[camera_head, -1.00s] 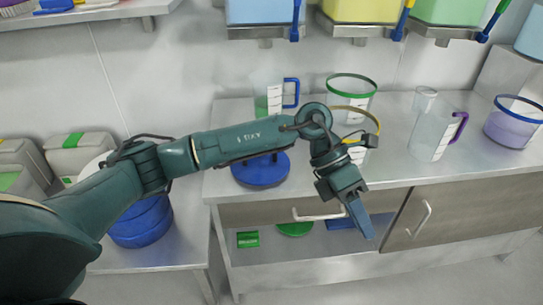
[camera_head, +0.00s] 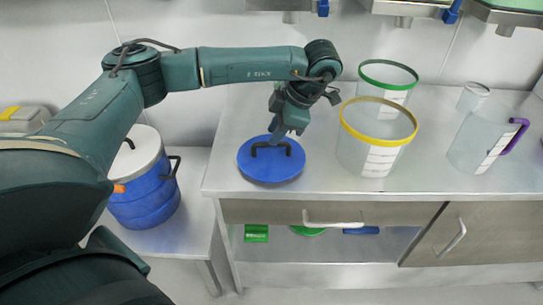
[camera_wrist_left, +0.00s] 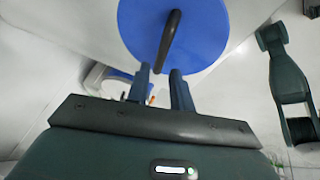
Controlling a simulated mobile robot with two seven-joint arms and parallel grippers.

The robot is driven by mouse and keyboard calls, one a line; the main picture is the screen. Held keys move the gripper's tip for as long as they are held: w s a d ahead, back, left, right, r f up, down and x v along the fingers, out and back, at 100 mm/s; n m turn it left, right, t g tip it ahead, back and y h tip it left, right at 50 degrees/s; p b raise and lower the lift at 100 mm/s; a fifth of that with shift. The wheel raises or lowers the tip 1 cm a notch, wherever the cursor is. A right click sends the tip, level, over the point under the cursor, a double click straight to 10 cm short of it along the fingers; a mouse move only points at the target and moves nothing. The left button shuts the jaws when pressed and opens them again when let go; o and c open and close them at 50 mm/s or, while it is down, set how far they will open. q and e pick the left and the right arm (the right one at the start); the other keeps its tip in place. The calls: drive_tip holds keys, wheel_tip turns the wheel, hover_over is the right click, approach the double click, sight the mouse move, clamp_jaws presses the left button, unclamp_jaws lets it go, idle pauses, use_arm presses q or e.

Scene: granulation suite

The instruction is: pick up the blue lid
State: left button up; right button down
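The blue lid (camera_head: 262,168) is a round disc with a black bar handle (camera_head: 271,149). It lies flat on the left end of the steel counter. My left gripper (camera_head: 280,138) is above the lid, close to the handle. In the left wrist view the lid (camera_wrist_left: 203,40) fills the top middle, and its handle (camera_wrist_left: 168,42) runs up from between the two fingers. The fingers of the left gripper (camera_wrist_left: 161,75) are apart, with nothing seen clamped between them. Whether they touch the handle cannot be told. My right gripper is not in view.
A yellow-rimmed clear container (camera_head: 352,152) and a green-rimmed one (camera_head: 388,93) stand right of the lid. A purple-handled jug (camera_head: 480,140) is farther right. A blue drum (camera_head: 143,200) with a white top stands on the lower table at left. Hoppers hang above the counter.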

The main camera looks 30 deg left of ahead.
sight(271, 151)
use_arm(q)
drive_tip(key=shift+d+x, duration=0.1)
drive_tip(key=shift+x, duration=1.25)
drive_tip(key=shift+d+x, duration=0.15)
drive_tip(key=shift+x, duration=1.2)
drive_tip(key=shift+w+f, duration=0.1)
drive_tip(key=shift+w, duration=0.1)
drive_tip(key=shift+c, duration=0.4)
clamp_jaws()
